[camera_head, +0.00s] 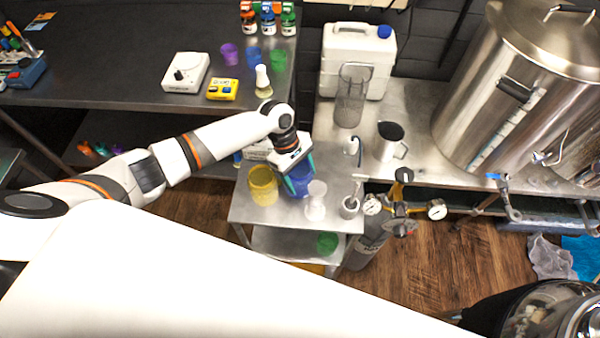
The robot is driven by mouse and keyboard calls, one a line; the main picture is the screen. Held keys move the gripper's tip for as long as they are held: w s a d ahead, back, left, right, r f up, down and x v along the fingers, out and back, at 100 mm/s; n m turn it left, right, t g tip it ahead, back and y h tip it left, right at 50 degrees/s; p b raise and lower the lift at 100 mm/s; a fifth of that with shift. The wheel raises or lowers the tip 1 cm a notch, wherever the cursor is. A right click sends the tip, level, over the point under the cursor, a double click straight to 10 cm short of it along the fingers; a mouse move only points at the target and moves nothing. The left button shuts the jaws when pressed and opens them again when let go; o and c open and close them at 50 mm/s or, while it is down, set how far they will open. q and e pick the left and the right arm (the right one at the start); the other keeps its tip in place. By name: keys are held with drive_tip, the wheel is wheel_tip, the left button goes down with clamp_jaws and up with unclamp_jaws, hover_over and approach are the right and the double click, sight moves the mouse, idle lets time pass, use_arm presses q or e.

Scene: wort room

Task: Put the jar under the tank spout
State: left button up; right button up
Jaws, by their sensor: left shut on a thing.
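A blue see-through jar (300,183) stands or hangs at the top of a small steel cart (240,208). My left gripper (294,172) comes down over the jar from above and is shut on it; its fingers partly hide the jar. Whether the jar's base touches the cart top is hard to tell. The large steel tank (520,75) stands on the steel bench at the right. A metal tap with a blue handle (508,197), apparently the tank spout, sticks out below the tank over the bench's front edge. My right gripper is not in view.
A yellow jar (262,187) stands just left of the blue one; a white flask (316,203) and small metal cup (350,207) stand to its right. A gas cylinder with gauges (403,208) stands between cart and tap. A pitcher (390,140) sits on the bench.

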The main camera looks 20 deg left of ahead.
use_arm(q)
drive_tip(key=shift+f, duration=0.1)
drive_tip(key=o, duration=1.1)
